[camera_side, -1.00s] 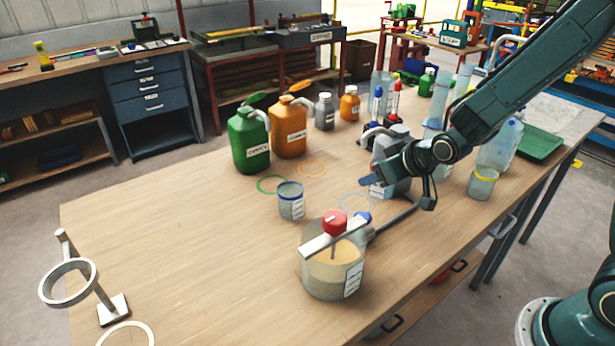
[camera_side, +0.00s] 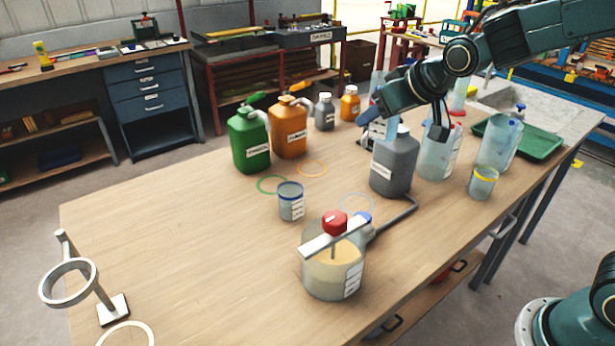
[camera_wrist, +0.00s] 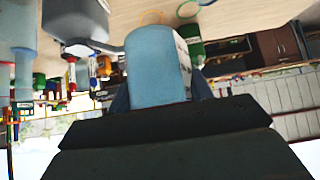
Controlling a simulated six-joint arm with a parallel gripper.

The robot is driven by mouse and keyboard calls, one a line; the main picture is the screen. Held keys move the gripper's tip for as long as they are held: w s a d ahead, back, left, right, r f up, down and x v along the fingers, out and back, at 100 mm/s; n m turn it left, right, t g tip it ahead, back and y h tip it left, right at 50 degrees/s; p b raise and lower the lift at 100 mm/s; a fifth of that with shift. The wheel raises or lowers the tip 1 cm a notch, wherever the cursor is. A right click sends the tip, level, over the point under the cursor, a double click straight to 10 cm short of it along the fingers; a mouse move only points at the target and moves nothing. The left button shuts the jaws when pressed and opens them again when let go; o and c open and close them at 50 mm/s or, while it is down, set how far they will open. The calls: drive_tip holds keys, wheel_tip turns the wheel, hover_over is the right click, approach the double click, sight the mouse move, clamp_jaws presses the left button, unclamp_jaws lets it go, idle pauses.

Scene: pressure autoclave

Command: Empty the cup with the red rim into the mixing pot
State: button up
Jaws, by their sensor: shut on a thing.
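My gripper (camera_side: 376,115) is raised over the table, behind and above the grey jug. It is shut on a light blue translucent cup (camera_wrist: 158,60), which has a white label at its right in the wrist view. The cup's rim is not clear in either view, so I cannot see its colour. In the side view, my gripper mostly hides the cup. The mixing pot (camera_side: 318,278) stands on the table's front part, clear with beige contents, a bar across its top and a red knob. My gripper is well apart from it.
The grey jug (camera_side: 393,170) stands between my gripper and the pot. A blue-rimmed cup (camera_side: 291,203) stands left of it, a yellow-rimmed cup (camera_side: 483,184) right. Green (camera_side: 249,143) and orange (camera_side: 289,132) jugs stand behind.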

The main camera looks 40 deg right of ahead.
drive_tip(key=s+a, duration=0.5)
drive_tip(key=a, duration=0.8)
drive_tip(key=s+a, duration=0.5)
drive_tip(key=a, duration=0.8)
wheel_tip(320, 180, down, 11)
drive_tip(key=shift+s+a+r, duration=0.15)
drive_tip(key=shift+s+a, duration=0.2)
drive_tip(key=shift+d, duration=0.2)
drive_tip(key=w+d+r+m+g+y, duration=0.1)
drive_tip(key=d+r+m+y, duration=0.1)
drive_tip(key=r, duration=0.5)
drive_tip(key=shift+w+d+g+y, duration=0.2)
drive_tip(key=shift+d+g+y, duration=0.3)
drive_tip(key=shift+y, duration=0.5)
idle(0.6)
drive_tip(key=shift+d+f+m+y, duration=0.1)
drive_tip(key=shift+f+m+y, duration=0.2)
drive_tip(key=shift+f+y, duration=0.3)
